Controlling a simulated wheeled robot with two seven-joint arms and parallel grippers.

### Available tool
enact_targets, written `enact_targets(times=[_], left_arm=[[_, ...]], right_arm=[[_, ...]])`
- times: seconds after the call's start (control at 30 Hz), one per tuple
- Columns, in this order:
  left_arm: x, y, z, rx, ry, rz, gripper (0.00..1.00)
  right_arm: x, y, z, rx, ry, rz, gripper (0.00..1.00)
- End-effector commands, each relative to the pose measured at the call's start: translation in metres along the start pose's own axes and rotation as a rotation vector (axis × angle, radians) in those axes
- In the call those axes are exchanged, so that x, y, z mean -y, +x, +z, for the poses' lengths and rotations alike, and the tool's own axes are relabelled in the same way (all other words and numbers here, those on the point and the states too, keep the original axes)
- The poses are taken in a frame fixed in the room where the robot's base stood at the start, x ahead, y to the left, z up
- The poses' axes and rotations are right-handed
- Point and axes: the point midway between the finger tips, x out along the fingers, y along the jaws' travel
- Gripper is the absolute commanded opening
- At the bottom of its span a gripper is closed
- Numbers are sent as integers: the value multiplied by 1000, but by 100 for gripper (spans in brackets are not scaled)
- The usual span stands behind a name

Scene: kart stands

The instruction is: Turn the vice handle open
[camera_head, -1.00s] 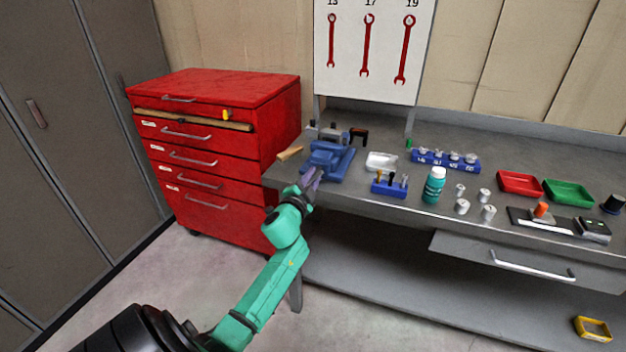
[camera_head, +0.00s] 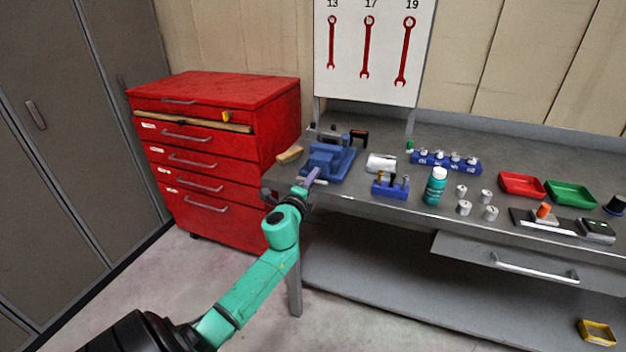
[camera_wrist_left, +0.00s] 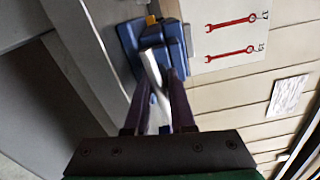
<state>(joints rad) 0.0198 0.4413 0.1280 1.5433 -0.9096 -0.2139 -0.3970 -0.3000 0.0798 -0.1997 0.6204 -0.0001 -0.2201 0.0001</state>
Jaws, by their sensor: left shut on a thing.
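The blue vice (camera_head: 328,160) sits on the workbench near its left front edge, and it also shows in the left wrist view (camera_wrist_left: 130,42). Its light metal handle (camera_wrist_left: 153,70) runs between the fingers in the left wrist view. My left gripper (camera_head: 309,178) is at the front of the vice, with its fingers (camera_wrist_left: 158,95) shut on the handle. In the head view the fingers cover part of the handle. My right gripper is not in view.
A red drawer cabinet (camera_head: 215,150) stands left of the bench (camera_head: 350,195). Right of the vice are a blue tool holder (camera_head: 390,187), a white tray (camera_head: 381,163) and a teal bottle (camera_head: 435,186). An open bench drawer (camera_head: 530,262) juts out at the right.

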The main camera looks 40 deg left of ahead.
Motion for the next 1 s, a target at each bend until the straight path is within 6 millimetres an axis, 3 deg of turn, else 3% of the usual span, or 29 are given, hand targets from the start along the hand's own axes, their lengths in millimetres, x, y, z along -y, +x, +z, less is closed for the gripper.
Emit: enact_targets(times=[0.6, 0.63, 0.7, 1.0], left_arm=[[-2, 0, -1, -1, 47, 4, 0], [-2, 0, -1, -1, 47, 4, 30], [-2, 0, -1, -1, 47, 3, 52], [-1, -1, 0, -1, 46, 1, 52]], right_arm=[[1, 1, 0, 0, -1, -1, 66], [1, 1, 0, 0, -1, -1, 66], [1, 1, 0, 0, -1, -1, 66], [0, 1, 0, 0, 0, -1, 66]])
